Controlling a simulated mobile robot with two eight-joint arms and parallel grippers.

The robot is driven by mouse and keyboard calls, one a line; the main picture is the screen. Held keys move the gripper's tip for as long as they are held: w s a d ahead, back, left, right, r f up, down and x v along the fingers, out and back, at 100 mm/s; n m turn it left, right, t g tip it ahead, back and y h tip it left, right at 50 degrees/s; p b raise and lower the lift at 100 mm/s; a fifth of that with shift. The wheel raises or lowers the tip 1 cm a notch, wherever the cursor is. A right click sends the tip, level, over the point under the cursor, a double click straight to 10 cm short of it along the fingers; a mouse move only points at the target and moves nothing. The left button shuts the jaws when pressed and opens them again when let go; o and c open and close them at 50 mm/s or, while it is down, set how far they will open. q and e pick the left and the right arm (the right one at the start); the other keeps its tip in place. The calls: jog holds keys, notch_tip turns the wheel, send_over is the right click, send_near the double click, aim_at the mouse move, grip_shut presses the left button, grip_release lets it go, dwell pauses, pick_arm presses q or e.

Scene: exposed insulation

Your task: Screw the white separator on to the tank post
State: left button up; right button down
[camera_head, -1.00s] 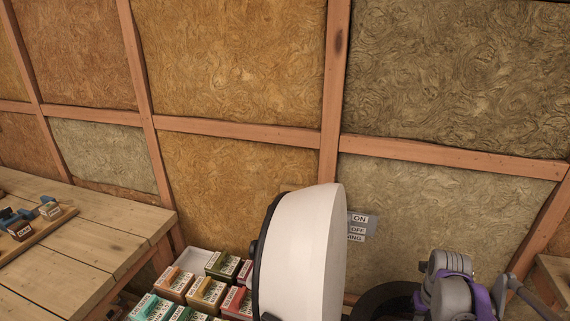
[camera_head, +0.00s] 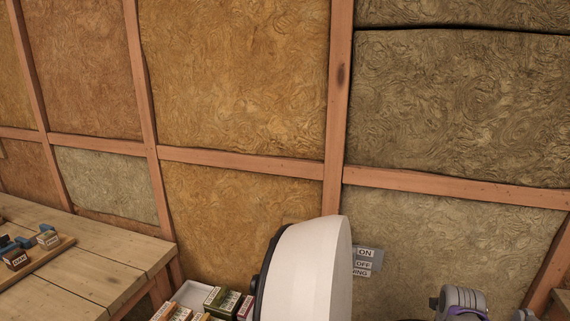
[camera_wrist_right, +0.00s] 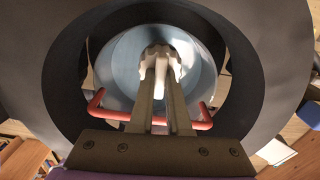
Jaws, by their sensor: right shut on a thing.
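In the right wrist view my right gripper (camera_wrist_right: 161,64) is shut on a white lobed piece (camera_wrist_right: 160,55), which looks like the separator. Behind it is a round, pale blue-grey surface (camera_wrist_right: 115,62) inside a wide dark ring (camera_wrist_right: 58,75). I cannot tell whether the white piece touches anything behind it. A red bent bar (camera_wrist_right: 97,103) shows on both sides of my fingers. I cannot pick out the tank post. In the head view only part of my right arm shows at the lower right; its gripper is below the frame. My left gripper is in neither view.
A large white rounded body (camera_head: 315,275) with a black rim fills the lower middle of the head view. Small labelled boxes (camera_head: 222,301) stand in a pale tray left of it. A wooden workbench (camera_head: 95,265) is at the left. An insulated wall (camera_head: 235,80) with wooden studs stands behind.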

jog(key=shift+s+a+f, duration=0.1)
jog(key=shift+a+f, duration=0.05)
jog(key=shift+f, duration=0.15)
jog(key=c, duration=0.8)
grip_release()
jog(key=shift+r+p, duration=0.7)
jog(key=shift+r, duration=0.4)
jog(key=shift+r+p, duration=2.35)
jog(key=shift+r, duration=1.15)
jog(key=shift+d, duration=0.2)
